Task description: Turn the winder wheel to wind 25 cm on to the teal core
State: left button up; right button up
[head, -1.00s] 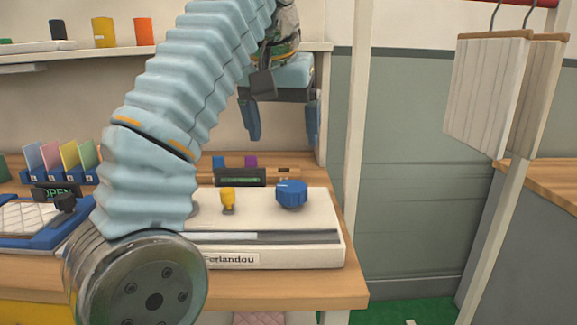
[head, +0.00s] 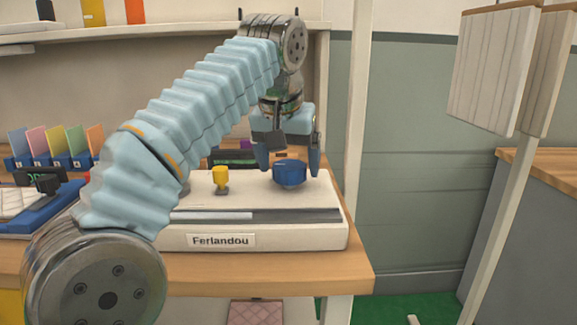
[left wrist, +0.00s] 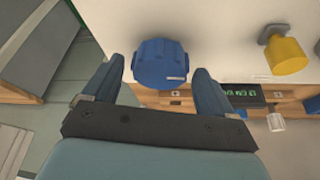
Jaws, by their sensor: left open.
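The blue wheel (head: 290,175) stands on the right part of the white winder box (head: 325,205), which bears the name Ferlandou. A yellow knob (head: 221,179) stands to its left. My left gripper (head: 292,165) is open above the blue wheel, pointing down. In the left wrist view the blue wheel (left wrist: 160,62) lies just beyond the gap between the open fingers (left wrist: 158,88), and the yellow knob (left wrist: 287,55) is to the right. I cannot tell whether a finger touches the wheel. I cannot make out a teal core. My right gripper is not in view.
A dark display (head: 232,159) with green characters stands behind the box. Coloured cards (head: 60,143) in blue holders and a blue-framed tray (head: 60,208) are on the left. White boards (head: 497,70) hang at the right. The wooden bench (head: 300,270) is clear along its front.

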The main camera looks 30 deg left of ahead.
pick_arm(q)
jog(key=c, duration=1.1)
jog(key=shift+o, duration=0.2)
